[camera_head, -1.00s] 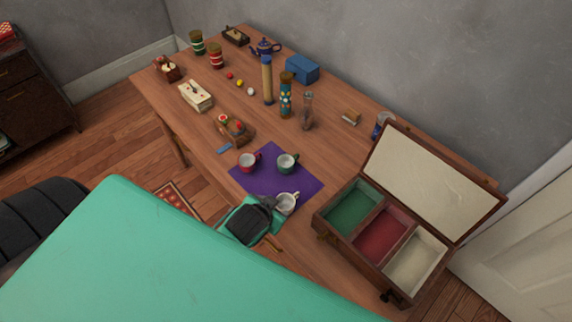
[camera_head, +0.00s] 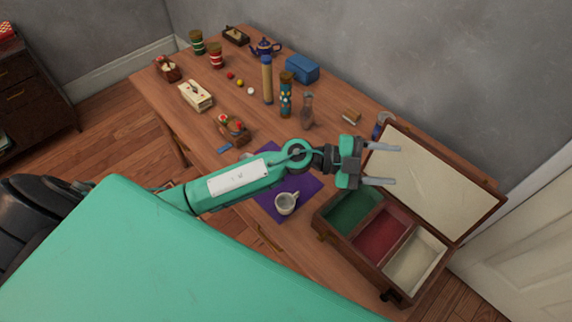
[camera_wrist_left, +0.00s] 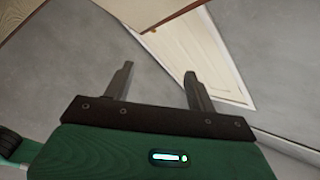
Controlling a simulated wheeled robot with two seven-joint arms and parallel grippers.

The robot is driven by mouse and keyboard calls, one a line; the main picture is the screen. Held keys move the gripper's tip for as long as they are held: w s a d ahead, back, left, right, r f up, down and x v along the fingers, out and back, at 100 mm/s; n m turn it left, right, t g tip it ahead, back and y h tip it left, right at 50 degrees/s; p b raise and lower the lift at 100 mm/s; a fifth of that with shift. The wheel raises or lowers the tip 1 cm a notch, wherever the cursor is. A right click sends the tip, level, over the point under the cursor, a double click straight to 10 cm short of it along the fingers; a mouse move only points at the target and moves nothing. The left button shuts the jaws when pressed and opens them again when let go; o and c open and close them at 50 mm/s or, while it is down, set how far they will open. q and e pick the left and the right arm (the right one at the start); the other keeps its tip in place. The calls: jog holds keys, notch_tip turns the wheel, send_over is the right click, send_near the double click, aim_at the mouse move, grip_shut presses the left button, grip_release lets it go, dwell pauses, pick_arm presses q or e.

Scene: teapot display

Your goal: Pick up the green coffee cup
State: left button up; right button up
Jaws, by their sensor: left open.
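The green coffee cup does not show now; my left arm covers its spot on the purple mat (camera_head: 307,190). My left gripper (camera_head: 398,165) is open and empty in the head view, its fingers pointing right in front of the open lid of the wooden box. A white cup (camera_head: 284,204) stands on the mat below my arm. The red cup is almost wholly hidden by the arm.
The wooden box (camera_head: 322,226) with green, red and cream compartments stands at the table's right end. A glass bottle (camera_head: 307,112), a patterned cylinder (camera_head: 286,97), a tall tan cylinder (camera_head: 267,80) and a blue box (camera_head: 302,68) stand behind the arm.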

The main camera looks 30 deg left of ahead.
pick_arm(q)
jog(key=a+f+m+g+y, duration=0.3)
jog(key=a+f+g+y, duration=0.3)
jog(key=f+y, duration=0.3)
jog(key=w+a+f+n+y, duration=0.25)
jog(key=a+y, duration=0.25)
jog(key=a, duration=0.5)
jog(key=w+a+f+n+y, duration=0.1)
jog(key=w+a+y, duration=0.25)
jog(key=a, duration=0.65)
jog(key=shift+m+y, duration=0.25)
jog(key=shift+y, duration=0.1)
jog(key=f, duration=0.2)
jog(key=f+p, duration=0.1)
jog(key=f, duration=0.1)
jog(key=a+f+p, duration=0.1)
jog(key=f, duration=0.1)
jog(key=shift+f, duration=0.25)
jog(key=shift+w+a+f+p, duration=0.1)
jog(key=shift+f+p, duration=0.1)
jog(key=shift+f, duration=0.85)
jog(key=shift+w+a+f+p, duration=0.1)
jog(key=shift+a+f+p, duration=0.05)
jog(key=shift+f, duration=0.9)
jog(key=shift+a+f+p, duration=0.1)
jog(key=shift+f+p, duration=0.1)
jog(key=shift+f, duration=0.85)
jog(key=c, duration=0.6)
